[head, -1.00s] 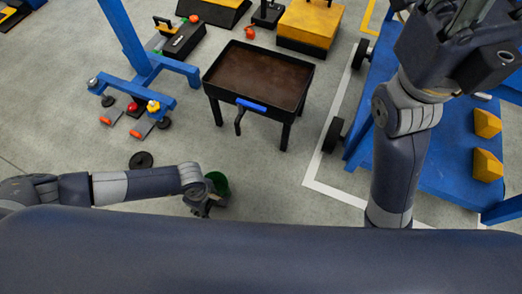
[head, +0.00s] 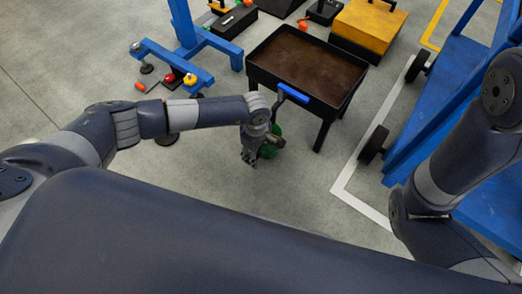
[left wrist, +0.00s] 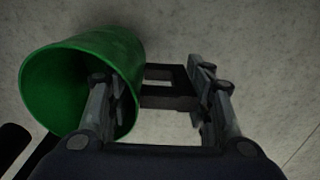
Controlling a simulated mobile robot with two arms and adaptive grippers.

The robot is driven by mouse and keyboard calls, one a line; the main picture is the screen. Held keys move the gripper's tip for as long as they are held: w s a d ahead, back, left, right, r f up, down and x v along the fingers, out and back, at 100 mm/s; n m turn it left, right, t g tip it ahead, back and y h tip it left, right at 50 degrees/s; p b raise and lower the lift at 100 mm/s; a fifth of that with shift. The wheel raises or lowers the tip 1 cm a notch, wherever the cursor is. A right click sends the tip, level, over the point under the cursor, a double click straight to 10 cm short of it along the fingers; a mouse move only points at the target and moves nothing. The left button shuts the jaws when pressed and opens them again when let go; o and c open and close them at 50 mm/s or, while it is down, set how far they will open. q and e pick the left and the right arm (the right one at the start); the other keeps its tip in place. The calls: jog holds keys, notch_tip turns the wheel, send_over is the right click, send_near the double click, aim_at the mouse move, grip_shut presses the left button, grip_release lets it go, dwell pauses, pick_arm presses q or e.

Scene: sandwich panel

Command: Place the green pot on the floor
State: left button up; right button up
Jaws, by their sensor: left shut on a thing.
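The green pot (head: 272,142) is at my left gripper (head: 251,156) in the head view, in front of the black tray table and partly hidden by the wrist. In the left wrist view the pot (left wrist: 115,60) lies tilted, with its open mouth facing the camera.
The black tray table (head: 305,62) with a blue-gripped handle stands just behind the pot. A blue stand (head: 185,60) is at the back left and a blue cart (head: 440,90) at the right. Floor in front and to the left is clear.

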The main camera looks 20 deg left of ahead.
pick_arm(q)
jog(key=shift+w+d+f+b, duration=0.25)
jog(key=shift+w+f+b, duration=0.1)
jog(key=shift+w+b, duration=0.2)
jog(key=shift+w+d+f+b, duration=0.2)
jog(key=shift+w+f+b, duration=0.1)
jog(key=shift+w+b, duration=0.25)
jog(key=shift+f, duration=0.2)
jog(key=shift+r, duration=0.1)
jog(key=o, duration=1.1)
